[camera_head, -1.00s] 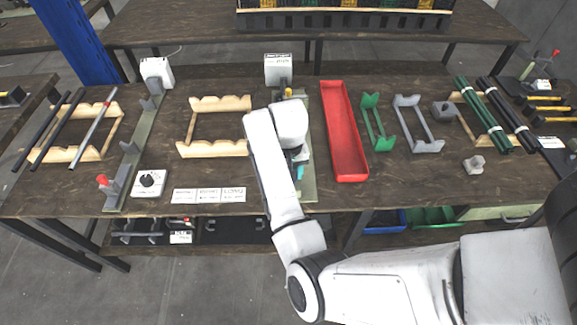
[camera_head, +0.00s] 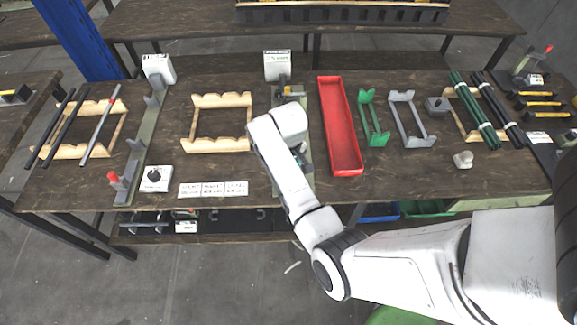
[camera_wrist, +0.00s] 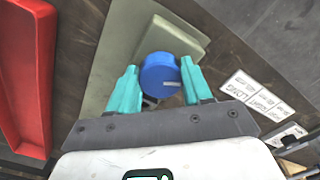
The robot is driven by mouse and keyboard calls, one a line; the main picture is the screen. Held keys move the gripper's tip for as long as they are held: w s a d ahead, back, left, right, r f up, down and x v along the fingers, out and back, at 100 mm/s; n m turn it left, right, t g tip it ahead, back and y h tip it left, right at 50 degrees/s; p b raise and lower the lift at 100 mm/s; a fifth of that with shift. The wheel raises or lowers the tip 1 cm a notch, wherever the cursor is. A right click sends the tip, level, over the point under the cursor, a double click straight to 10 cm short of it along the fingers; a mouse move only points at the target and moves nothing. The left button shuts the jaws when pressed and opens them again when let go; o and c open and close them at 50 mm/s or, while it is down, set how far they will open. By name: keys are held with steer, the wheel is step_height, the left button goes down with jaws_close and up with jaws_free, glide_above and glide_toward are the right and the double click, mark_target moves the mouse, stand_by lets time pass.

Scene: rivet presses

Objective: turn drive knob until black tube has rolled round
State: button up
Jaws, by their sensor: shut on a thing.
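A blue round knob (camera_wrist: 160,72), likely the drive knob, sits between the teal fingers of my gripper (camera_wrist: 159,69) in the wrist view. The gripper is shut on the knob, with a finger on either side. A pale mark shows on the knob's lower part. The knob stands over a greenish base plate (camera_wrist: 120,35). In the head view my white arm and wrist cover the knob, and my gripper (camera_head: 301,155) shows only partly. Black tubes (camera_head: 62,128) lie on the left wooden rack; more black tubes (camera_head: 497,108) lie at the right. I cannot see a tube at the knob.
A red tray (camera_head: 341,125) stands just right of my arm; it also shows in the wrist view (camera_wrist: 28,75). An empty wooden rack (camera_head: 218,146), white label cards (camera_head: 213,189) and a white dial box (camera_head: 156,179) are to the left. Green and grey holders (camera_head: 373,120) stand farther right.

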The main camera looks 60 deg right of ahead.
stand_by(0.3)
steer(key=o, duration=1)
steer(key=shift+o, duration=0.2)
step_height(320, 180, up, 11)
steer(key=shift+b, duration=0.45)
steer(key=shift+f, duration=0.1)
